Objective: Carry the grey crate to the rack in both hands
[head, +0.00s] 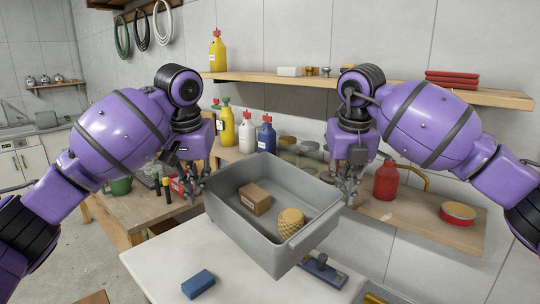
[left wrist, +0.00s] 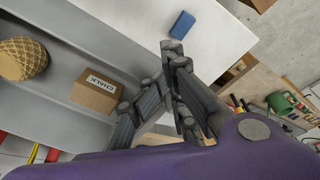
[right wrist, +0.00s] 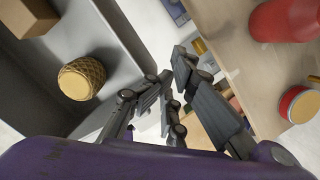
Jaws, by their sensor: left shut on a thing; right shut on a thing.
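The grey crate (head: 250,229) is held up in the middle of the head view, above the white tabletop, and looks tilted. Inside it are a small brown box (head: 256,199) marked "CHALK" in the left wrist view (left wrist: 97,91) and a yellow roll of twine (head: 291,221). My left gripper (head: 197,196) is shut on the crate's left wall. My right gripper (head: 350,197) is shut on its right wall; the right wrist view shows those fingers (right wrist: 166,78) at the crate's edge.
A blue block (head: 198,284) and a blue-handled tool (head: 323,268) lie on the white tabletop (head: 165,262). Several bottles (head: 247,132) stand on the wooden bench behind. A red container (head: 386,181) and a red tin (head: 457,214) sit on the right wooden shelf (head: 415,222). A higher shelf (head: 420,91) runs along the wall.

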